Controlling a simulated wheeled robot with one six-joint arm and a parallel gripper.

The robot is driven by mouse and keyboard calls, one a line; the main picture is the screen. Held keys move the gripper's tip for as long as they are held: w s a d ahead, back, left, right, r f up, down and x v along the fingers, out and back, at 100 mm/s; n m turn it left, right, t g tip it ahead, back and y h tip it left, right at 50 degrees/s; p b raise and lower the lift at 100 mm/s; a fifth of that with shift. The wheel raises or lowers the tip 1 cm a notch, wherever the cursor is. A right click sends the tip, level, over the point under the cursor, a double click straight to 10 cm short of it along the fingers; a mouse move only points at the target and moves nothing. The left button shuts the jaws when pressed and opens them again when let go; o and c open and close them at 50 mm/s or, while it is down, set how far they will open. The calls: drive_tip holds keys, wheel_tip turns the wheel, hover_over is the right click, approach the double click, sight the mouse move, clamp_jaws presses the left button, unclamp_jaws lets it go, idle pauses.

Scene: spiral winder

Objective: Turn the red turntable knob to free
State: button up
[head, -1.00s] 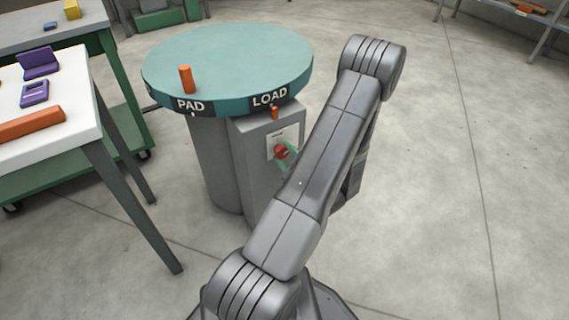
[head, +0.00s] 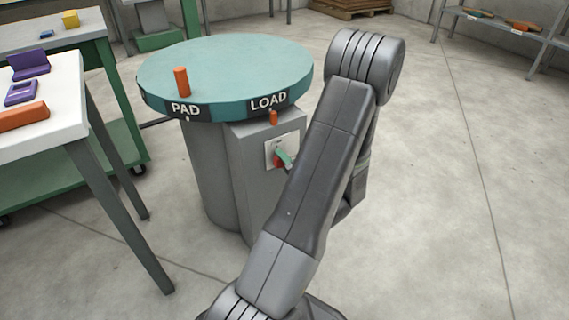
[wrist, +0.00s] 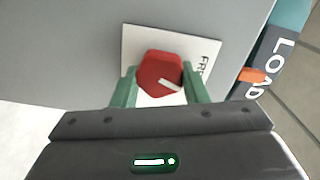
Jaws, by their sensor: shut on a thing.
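The red knob (wrist: 160,74) sits on a white label plate (wrist: 205,48) on the grey pedestal's face. A pale pointer mark on the knob slants toward the lower right in the wrist view. Lettering beginning "FR" shows on the plate at right, partly cut off by a finger. My gripper (wrist: 160,84) is shut on the knob, with one green finger on each side.
An orange peg (head: 181,81) stands on the turntable, and a small orange piece (head: 273,118) sits below the LOAD label. A white table (head: 60,115) with purple and orange items stands at left. The floor at right is clear.

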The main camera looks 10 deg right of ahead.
drive_tip(key=shift+n, duration=2)
drive_tip(key=o, duration=1)
drive_tip(key=shift+c, duration=0.2)
drive_tip(key=p+v, duration=0.2)
drive_tip(key=v, duration=1.1)
drive_tip(key=shift+s, duration=0.4)
drive_tip(key=shift+w, duration=0.1)
drive_tip(key=b+x, duration=0.2)
drive_tip(key=x, duration=1.1)
drive_tip(key=shift+w, duration=0.35)
drive_tip(key=shift+s, duration=0.15)
